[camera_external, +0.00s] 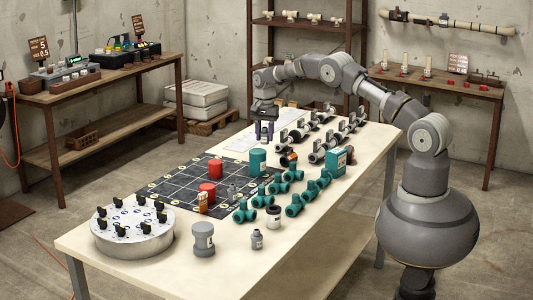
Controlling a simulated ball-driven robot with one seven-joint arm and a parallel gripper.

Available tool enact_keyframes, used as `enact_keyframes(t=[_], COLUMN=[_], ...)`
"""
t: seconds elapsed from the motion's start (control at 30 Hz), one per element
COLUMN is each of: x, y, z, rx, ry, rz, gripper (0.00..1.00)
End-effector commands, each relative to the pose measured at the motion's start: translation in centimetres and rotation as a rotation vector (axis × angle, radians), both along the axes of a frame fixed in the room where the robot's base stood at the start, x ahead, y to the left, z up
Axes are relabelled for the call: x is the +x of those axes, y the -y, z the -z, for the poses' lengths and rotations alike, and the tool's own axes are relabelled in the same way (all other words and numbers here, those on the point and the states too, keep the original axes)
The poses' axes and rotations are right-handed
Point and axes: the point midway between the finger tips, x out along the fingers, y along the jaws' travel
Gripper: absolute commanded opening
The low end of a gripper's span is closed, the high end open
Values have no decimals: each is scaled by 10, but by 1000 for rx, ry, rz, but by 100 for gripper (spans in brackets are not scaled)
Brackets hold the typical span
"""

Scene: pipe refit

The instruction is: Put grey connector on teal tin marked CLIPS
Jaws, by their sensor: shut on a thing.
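My gripper (264,132) points down above the far part of the table, beyond the black grid mat. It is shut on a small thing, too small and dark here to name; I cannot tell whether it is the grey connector. A teal cylinder (258,163) stands upright at the mat's far right corner, nearer the camera than my gripper. A teal box (336,164) with a pale label stands near the table's right edge. Neither shows a readable CLIPS mark. A small grey fitting (233,191) is on the mat's right part, apart from my gripper.
The black grid mat (150,184) bears red cylinders (208,168). Teal pipe fittings (295,205) and grey-black valves (318,150) stand in rows at right. A round turntable (132,240), a grey jar (203,239) and a small grey bottle (257,240) stand near the front.

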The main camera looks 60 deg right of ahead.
Motion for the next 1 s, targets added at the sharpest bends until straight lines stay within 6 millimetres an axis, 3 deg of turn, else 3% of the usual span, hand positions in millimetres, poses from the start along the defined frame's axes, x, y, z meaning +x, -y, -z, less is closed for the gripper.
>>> enact_keyframes(t=[0.13, 0.3, 0.57, 0.77, 1.0], x=[21, 33, 36, 35, 36], y=[6, 8, 9, 9, 9], z=[0, 1, 2, 38, 37], rx=[-1, -1, 0, 0, -1], ry=[1, 1, 2, 1, 3], rz=[-1, -1, -1, -1, -1], gripper=[8, 8, 8, 8, 8])
